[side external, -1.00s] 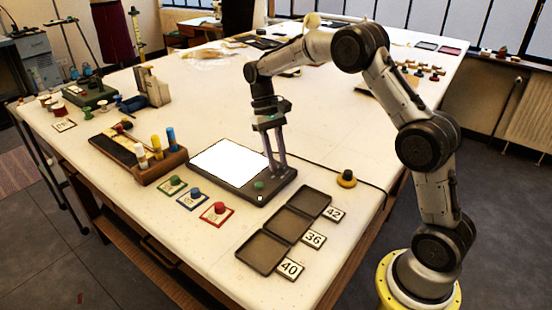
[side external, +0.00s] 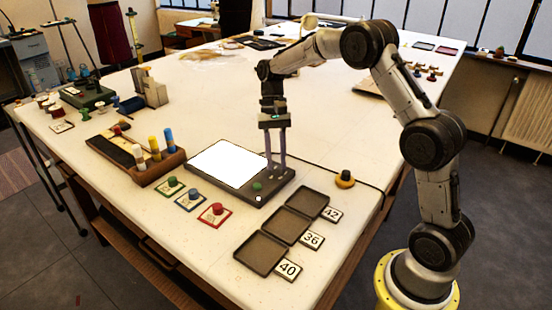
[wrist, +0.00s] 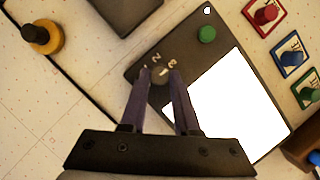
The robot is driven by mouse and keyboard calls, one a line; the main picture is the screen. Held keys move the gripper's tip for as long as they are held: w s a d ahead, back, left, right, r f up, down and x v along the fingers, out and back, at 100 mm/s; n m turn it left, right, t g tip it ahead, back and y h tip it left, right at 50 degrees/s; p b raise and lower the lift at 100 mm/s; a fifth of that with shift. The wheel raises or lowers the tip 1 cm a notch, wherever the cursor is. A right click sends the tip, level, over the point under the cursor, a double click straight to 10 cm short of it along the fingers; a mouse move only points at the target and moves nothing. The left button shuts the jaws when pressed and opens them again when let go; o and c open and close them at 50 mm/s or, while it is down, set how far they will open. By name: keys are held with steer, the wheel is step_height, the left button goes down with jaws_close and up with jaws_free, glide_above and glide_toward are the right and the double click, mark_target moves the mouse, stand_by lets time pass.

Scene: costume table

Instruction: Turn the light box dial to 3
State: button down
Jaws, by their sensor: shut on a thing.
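The light box (side external: 236,195) is a dark flat unit with a bright white panel, lying on the table. Its dial (wrist: 160,78) is a small dark round knob in the wrist view, with a pale mark and printed numbers beside it; 2 and 3 are readable. My gripper (wrist: 160,74) points down over the box, its two fingers shut on the dial, one on each side. In the side view my gripper (side external: 275,168) stands at the box's right end, and its fingers hide the dial. The exact setting of the dial is too small to tell.
A green knob (side external: 257,186) and a small white spot are on the box's near end. Green, blue and red pegs on cards (side external: 215,212) stand in front. Dark trays (side external: 262,252) and a yellow-based black button (side external: 345,179) lie to the right. A wooden rack (side external: 150,177) is left.

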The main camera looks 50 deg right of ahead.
steer(key=c, duration=0.6)
jaws_free()
steer(key=shift+c, duration=0.2)
steer(key=v, duration=1.3)
steer(key=shift+r, duration=0.35)
steer(key=shift+w, duration=0.2)
